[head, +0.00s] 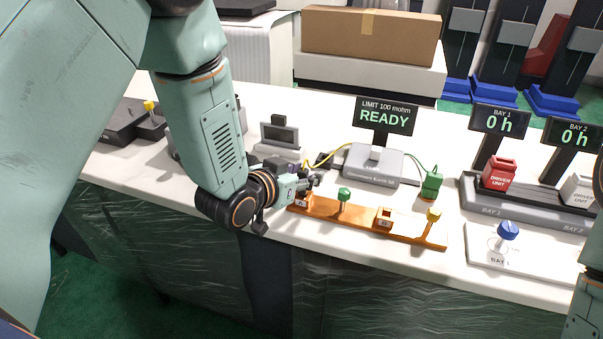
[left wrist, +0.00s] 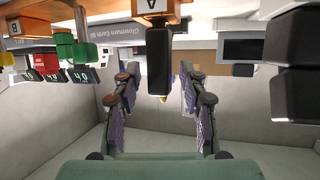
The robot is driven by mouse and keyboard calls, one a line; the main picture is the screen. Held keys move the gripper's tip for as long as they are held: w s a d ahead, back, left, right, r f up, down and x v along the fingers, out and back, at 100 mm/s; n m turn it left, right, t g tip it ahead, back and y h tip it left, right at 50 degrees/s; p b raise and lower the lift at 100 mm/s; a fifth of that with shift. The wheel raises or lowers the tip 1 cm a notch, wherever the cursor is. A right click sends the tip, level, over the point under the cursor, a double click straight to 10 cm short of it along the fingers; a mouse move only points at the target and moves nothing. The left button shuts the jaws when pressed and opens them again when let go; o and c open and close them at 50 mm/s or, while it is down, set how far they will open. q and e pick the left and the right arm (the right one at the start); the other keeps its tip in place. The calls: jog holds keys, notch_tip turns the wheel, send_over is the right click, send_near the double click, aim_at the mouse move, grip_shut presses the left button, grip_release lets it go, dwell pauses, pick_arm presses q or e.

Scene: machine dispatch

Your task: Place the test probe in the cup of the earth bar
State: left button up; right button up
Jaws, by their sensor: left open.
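The orange earth bar (head: 360,220) lies along the front of the white bench. It has block-like cups marked A (head: 301,201) and B (head: 385,217). In the left wrist view, which is upside down, a black handle, seemingly the test probe (left wrist: 159,60), stands in line with cup A (left wrist: 150,8). How its tip sits in the cup is hidden. My left gripper (head: 311,181) is at the bar's left end. Its open fingers (left wrist: 158,78) are on either side of the handle's end, with gaps visible. My right gripper is out of view.
A grey tester (head: 373,166) with a yellow lead stands behind the bar, under a READY display (head: 386,116). Green and yellow knobs (head: 434,214) rise from the bar. A green clip block (head: 431,185) and bay units stand to the right.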

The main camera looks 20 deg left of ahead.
pick_arm(q)
jog(key=shift+r, duration=0.25)
jog(key=shift+s+r, duration=0.15)
jog(key=shift+s, duration=0.1)
jog(key=p+v, duration=0.2)
jog(key=v, duration=0.9)
jog(key=shift+s, duration=0.2)
jog(key=s+a+f+n+g+y, duration=0.1)
jog(key=s+f+g, duration=0.25)
jog(key=f, duration=0.35)
jog(key=s+f+g+y, duration=0.1)
jog(key=s+f+g, duration=0.1)
jog(key=s+f, duration=0.4)
jog(key=s+a+f+n+g+y, duration=0.1)
jog(key=s+f+g, duration=0.2)
jog(key=s+f, duration=0.3)
jog(key=s+a+f+n+g+y, duration=0.1)
jog(key=s+f+g, duration=0.3)
jog(key=s, duration=0.8)
notch_tip(320, 180, down, 2)
jog(key=shift+a+f+n, duration=0.2)
jog(key=shift+f+n, duration=0.05)
jog(key=shift+n, duration=0.15)
